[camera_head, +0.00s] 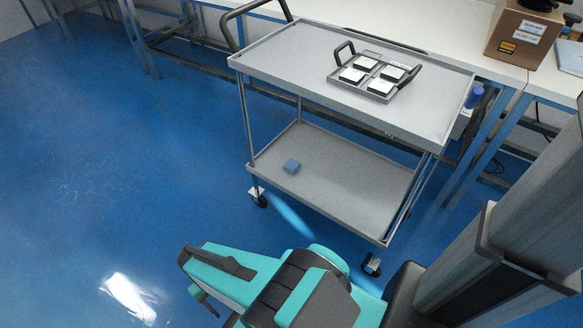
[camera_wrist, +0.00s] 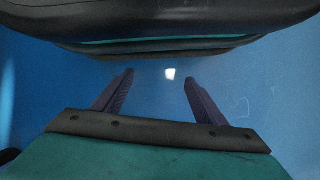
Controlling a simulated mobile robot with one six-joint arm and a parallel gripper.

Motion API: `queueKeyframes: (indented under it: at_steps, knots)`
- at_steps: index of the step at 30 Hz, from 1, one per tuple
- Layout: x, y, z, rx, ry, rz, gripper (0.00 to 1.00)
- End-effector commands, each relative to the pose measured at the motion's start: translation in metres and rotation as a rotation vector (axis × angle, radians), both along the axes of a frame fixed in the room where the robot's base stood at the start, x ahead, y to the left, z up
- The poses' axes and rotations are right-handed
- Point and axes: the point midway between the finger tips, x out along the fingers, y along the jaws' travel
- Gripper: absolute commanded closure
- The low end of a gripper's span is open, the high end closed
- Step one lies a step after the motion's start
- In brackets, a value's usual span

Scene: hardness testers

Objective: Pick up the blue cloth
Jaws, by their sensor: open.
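Only blue floor shows beyond the fingers. In the head view my teal arm is folded in front of the trolley, and the fingertips cannot be made out there. The cloth is not in the wrist view.
The trolley's top shelf (camera_head: 300,58) holds a grey tray (camera_head: 375,76) with several white-topped blocks. Its posts and upper shelf frame the lower shelf. A bench (camera_head: 470,50) with a cardboard box (camera_head: 524,35) stands behind. The blue floor (camera_head: 110,150) at left is clear.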

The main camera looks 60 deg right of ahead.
Motion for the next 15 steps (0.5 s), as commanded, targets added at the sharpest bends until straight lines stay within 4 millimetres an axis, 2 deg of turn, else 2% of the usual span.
queueKeyframes:
  at_steps: [8,15]
  knots:
    - [0.054,-0.047,0.014,-0.056,-0.056,-0.402,0.34]
    - [0.094,-0.103,0.034,-0.099,-0.090,-0.771,0.34]
